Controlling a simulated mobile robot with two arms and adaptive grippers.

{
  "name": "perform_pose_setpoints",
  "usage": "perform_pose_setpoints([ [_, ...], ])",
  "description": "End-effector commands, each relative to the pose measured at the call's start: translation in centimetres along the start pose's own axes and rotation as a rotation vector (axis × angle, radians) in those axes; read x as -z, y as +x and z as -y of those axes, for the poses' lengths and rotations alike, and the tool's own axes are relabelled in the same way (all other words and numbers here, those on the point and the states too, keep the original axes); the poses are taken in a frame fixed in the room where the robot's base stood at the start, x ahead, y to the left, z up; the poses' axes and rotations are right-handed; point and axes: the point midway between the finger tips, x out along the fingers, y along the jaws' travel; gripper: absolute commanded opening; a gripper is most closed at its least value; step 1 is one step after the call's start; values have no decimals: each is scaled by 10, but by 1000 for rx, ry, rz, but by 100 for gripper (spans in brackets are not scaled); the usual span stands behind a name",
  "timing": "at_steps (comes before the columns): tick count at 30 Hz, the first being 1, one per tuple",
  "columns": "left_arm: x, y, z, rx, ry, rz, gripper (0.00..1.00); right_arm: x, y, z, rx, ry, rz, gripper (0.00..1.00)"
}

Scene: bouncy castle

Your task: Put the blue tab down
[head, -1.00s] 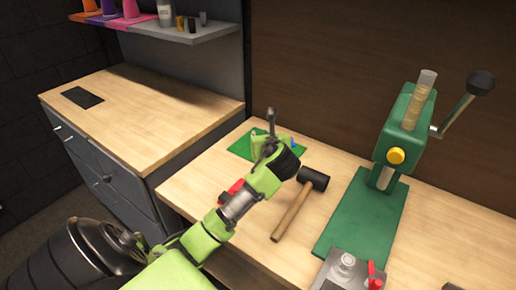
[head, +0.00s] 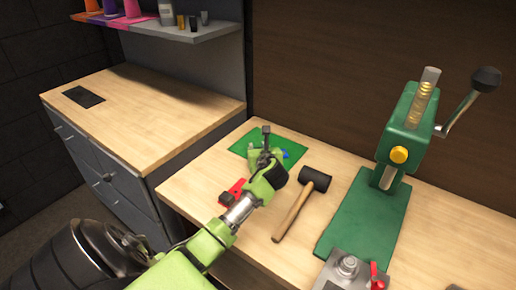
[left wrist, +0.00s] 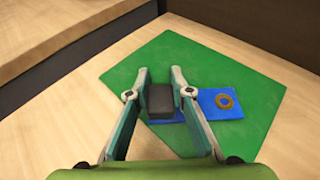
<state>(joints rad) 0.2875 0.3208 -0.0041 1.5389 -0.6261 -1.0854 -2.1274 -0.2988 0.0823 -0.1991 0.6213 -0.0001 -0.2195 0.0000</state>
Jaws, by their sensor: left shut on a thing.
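The blue tab (left wrist: 220,104) is a flat blue strip with a brass-coloured ring near its right end in the left wrist view. My right gripper is not in view.
A black-headed mallet (head: 295,208) lies right of my left arm, and a red item (head: 235,188) lies to its left. A green lever press (head: 402,130) stands farther right, with a grey metal block (head: 345,272) in front. Bare wood surrounds the mat.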

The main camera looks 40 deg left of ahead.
Motion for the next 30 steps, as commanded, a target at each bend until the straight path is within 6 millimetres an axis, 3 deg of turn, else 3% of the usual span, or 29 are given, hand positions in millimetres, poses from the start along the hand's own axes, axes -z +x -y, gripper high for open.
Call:
perform_pose_setpoints([
  [2, 1, 0, 0, 0, 1, 0, 0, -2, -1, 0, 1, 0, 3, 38],
  [3, 2, 1, 0, 0, 2, 0, 23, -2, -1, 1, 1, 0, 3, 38],
  [5, 2, 1, 0, 0, 1, 0, 37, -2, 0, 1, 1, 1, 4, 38],
  [19, 0, -7, 0, 0, 1, -1, 37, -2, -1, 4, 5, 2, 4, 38],
  [30, 0, -78, 1, 2, 1, 0, 37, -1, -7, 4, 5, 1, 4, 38],
])
